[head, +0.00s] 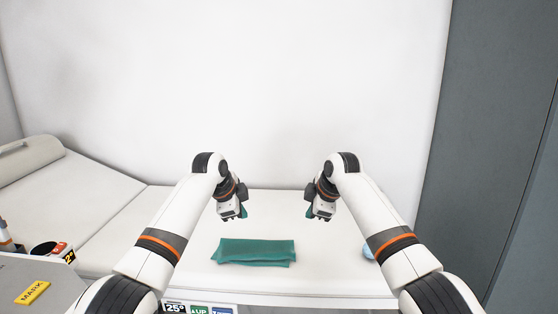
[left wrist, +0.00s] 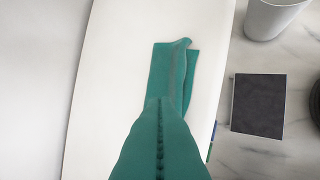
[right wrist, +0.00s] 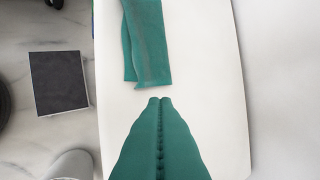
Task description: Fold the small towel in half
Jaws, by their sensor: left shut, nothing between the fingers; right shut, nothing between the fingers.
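The small teal towel (head: 253,252) lies on the white couch top (head: 215,283) as a long flat strip. Its edges are slightly offset at the right end, like one layer lying over another. It also shows in the left wrist view (left wrist: 161,72), with a raised corner, and in the right wrist view (right wrist: 149,40). My left gripper (head: 243,214) is shut and empty, above and behind the towel. My right gripper (head: 309,213) is shut and empty, up and to the right of the towel's right end. Both have teal fingers, and neither touches the towel.
A light blue round object (head: 368,252) sits at the right, partly hidden by my right arm. The couch's raised part (head: 75,200) is at left. A yellow MARK label (head: 32,292) is at lower left. A dark grey panel (head: 490,150) stands at right.

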